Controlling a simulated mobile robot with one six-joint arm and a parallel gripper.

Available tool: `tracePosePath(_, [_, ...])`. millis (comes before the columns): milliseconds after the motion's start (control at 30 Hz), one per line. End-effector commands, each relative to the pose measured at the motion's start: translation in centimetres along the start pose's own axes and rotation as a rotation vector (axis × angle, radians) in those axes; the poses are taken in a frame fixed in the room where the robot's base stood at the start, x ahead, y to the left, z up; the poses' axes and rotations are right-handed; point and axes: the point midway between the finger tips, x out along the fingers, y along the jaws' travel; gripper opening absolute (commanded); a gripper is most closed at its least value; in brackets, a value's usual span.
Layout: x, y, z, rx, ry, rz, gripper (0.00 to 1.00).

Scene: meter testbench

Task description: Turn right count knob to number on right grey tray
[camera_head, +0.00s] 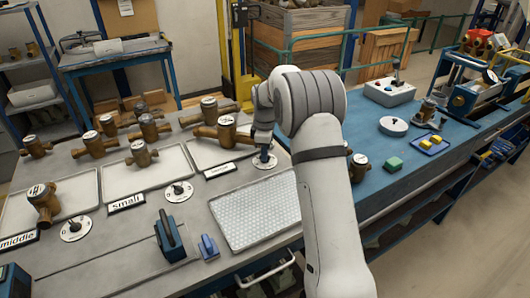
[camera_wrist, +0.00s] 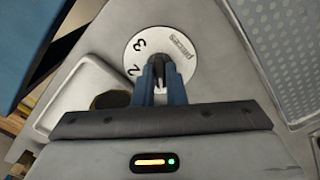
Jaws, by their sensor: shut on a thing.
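The right count knob is a black knob (camera_wrist: 158,65) on a white round dial (camera_wrist: 185,42). The dial also shows in the head view (camera_head: 262,166), right of the right tray's label. The numbers 2 and 3 and the word "pieces" show on the dial. My gripper (camera_wrist: 160,82) is shut on the knob, its blue fingers at either side. My gripper (camera_head: 264,155) hides much of the knob in the head view. The right grey tray (camera_head: 203,161) holds brass meters (camera_head: 226,121) near its back edge; my arm may hide part of it.
Two other trays with brass meters and dials (camera_head: 75,228) (camera_head: 178,191) stand to the left. A textured metal tray (camera_head: 262,215) lies in front of the right dial. A blue block (camera_head: 208,247) stands on the bench. My arm hides part of the bench.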

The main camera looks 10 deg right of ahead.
Motion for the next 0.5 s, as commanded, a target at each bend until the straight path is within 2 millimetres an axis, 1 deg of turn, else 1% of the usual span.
tracePosePath(333, [-0.05, 0.06, 0.06, -0.001, 0.000, 0.001, 0.00])
tracePosePath(367, [-0.05, 0.06, 0.06, -0.001, 0.000, 0.002, 0.12])
tracePosePath(500, [-0.04, 0.05, 0.06, 0.000, 0.000, 0.001, 0.24])
